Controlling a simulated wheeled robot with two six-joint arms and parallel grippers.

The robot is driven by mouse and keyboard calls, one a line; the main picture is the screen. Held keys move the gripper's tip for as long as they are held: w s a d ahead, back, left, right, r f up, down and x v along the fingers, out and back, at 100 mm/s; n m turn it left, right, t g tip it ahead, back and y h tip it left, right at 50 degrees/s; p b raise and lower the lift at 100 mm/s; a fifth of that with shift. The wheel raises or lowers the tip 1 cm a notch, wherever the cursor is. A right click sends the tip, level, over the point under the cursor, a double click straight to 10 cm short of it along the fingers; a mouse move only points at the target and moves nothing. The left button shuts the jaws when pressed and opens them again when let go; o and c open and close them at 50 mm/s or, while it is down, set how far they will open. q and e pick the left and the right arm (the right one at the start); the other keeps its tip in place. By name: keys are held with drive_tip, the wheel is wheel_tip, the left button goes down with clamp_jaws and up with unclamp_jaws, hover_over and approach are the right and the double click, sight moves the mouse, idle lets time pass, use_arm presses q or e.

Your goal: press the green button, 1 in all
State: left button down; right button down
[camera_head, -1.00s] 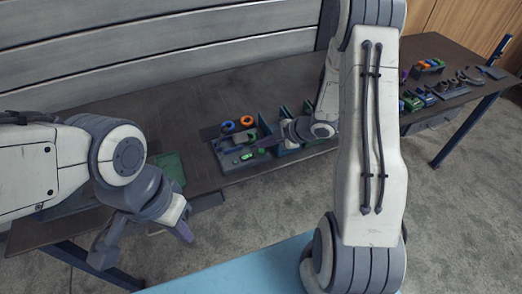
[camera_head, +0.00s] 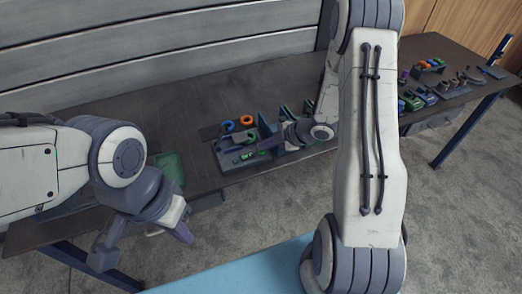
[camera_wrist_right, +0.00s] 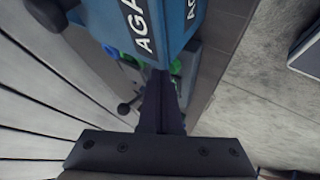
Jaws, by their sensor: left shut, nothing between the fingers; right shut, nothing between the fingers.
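A grey panel (camera_head: 229,162) on the table carries small green parts (camera_head: 246,156) on its front; which of them is the green button is too small to tell. My right gripper (camera_head: 266,143) is shut and empty, at the right side of this panel. In the right wrist view its shut fingers (camera_wrist_right: 160,88) point toward a blue block with white lettering (camera_wrist_right: 148,22). My left gripper (camera_head: 184,232) is shut and empty in front of the table's edge, away from the panel.
Blue (camera_head: 228,126) and orange (camera_head: 247,120) rings stand at the panel's back. A green tray (camera_head: 170,167) lies to the left. Several parts and holders (camera_head: 425,97) fill the table's right end. The table's back middle is clear.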

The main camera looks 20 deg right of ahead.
drive_tip(key=shift+f, duration=0.25)
idle(0.4)
drive_tip(key=shift+r+p, duration=0.7)
drive_tip(key=shift+r, duration=0.2)
wheel_tip(320, 180, up, 5)
drive_tip(key=p, duration=0.4)
drive_tip(key=shift+p, duration=0.3)
idle(0.3)
